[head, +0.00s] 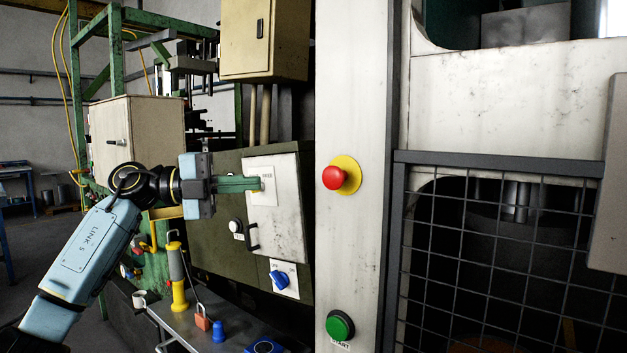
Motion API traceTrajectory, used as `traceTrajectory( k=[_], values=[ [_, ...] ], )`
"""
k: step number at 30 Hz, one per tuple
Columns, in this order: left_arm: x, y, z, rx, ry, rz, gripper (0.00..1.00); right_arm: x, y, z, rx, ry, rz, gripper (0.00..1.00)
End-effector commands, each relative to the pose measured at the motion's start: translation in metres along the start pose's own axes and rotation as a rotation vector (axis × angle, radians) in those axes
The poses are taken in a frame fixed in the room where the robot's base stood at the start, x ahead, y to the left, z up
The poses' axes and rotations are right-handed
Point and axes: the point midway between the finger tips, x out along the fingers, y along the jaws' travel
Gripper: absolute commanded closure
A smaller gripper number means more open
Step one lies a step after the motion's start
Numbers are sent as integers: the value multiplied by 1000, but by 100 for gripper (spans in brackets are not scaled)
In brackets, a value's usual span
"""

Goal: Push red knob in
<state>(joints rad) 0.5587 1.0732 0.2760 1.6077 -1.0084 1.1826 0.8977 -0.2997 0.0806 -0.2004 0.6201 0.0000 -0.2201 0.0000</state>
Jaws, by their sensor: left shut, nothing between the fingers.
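A red mushroom-shaped knob (335,177) stands out from a round yellow backing plate (350,174) on the pale upright panel (354,255) in the middle of the head view. My left gripper (262,184) reaches in from the left, to the left of the knob. Its green fingers are shut with nothing between them. In the picture the fingertips overlap a white plate on the olive box and are clearly apart from the red knob. My right gripper is not in view.
A green START button (340,325) sits low on the same pale panel. The olive box (222,237) carries a blue rotary switch (279,280) and a dark handle (251,238). Below stands a grey bench (180,325) with small items. A wire-mesh guard (490,255) is at right.

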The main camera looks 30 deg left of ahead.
Motion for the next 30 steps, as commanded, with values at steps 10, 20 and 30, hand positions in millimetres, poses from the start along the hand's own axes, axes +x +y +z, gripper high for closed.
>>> traceTrajectory(
  k=[10,20,30],
  values=[
    [-3,0,0,2,2,15,100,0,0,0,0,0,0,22],
    [32,-3,-1,1,7,11,100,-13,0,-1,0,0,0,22],
    [103,-3,1,1,5,8,100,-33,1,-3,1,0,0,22]
  ],
)
